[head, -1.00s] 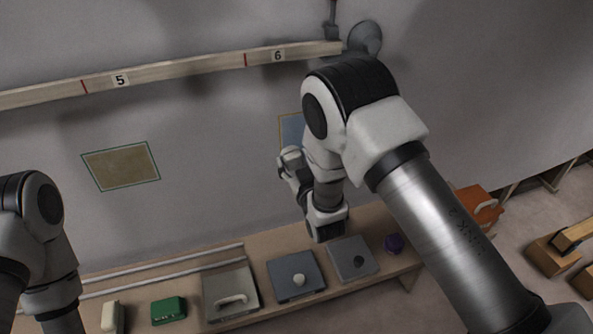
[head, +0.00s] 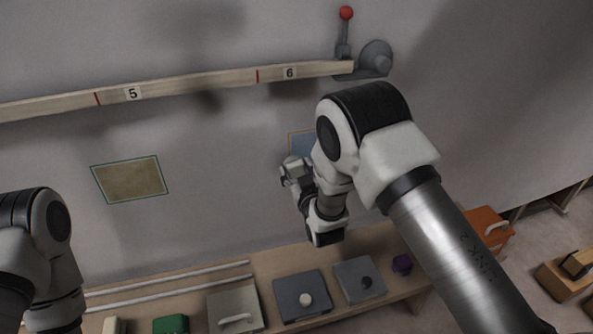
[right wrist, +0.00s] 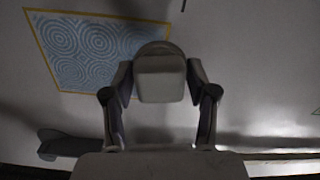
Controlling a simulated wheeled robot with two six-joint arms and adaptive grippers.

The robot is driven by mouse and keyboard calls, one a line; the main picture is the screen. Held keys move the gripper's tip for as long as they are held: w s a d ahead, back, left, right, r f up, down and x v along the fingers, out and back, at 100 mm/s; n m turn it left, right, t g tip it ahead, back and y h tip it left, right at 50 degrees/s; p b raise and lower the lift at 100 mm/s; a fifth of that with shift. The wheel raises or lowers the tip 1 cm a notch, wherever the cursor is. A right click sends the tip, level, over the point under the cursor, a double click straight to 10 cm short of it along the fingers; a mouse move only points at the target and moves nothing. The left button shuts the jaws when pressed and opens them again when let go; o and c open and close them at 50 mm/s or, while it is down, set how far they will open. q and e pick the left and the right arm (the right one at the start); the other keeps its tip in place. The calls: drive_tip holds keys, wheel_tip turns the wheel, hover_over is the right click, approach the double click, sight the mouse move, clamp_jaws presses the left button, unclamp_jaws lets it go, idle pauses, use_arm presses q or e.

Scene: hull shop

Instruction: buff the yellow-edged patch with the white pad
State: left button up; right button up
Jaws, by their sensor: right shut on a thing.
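The yellow-edged patch (head: 300,142) is blue and on the pale wall, partly hidden behind my right arm in the head view. In the right wrist view the patch (right wrist: 85,48) shows blue swirl marks at upper left. My right gripper (head: 291,172) is just below and left of it in the head view. In the right wrist view my right gripper (right wrist: 160,92) is shut on the white pad (right wrist: 160,78), which looks grey in shadow. The pad overlaps the patch's right edge there; I cannot tell whether it touches the wall. My left gripper is out of view.
A green-edged brown patch (head: 131,180) is on the wall to the left. A numbered wooden rail (head: 190,82) runs above. An orange box (head: 488,226) stands right.

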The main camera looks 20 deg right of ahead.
drive_tip(key=shift+w+b, duration=0.5)
drive_tip(key=shift+w, duration=0.45)
idle(0.6)
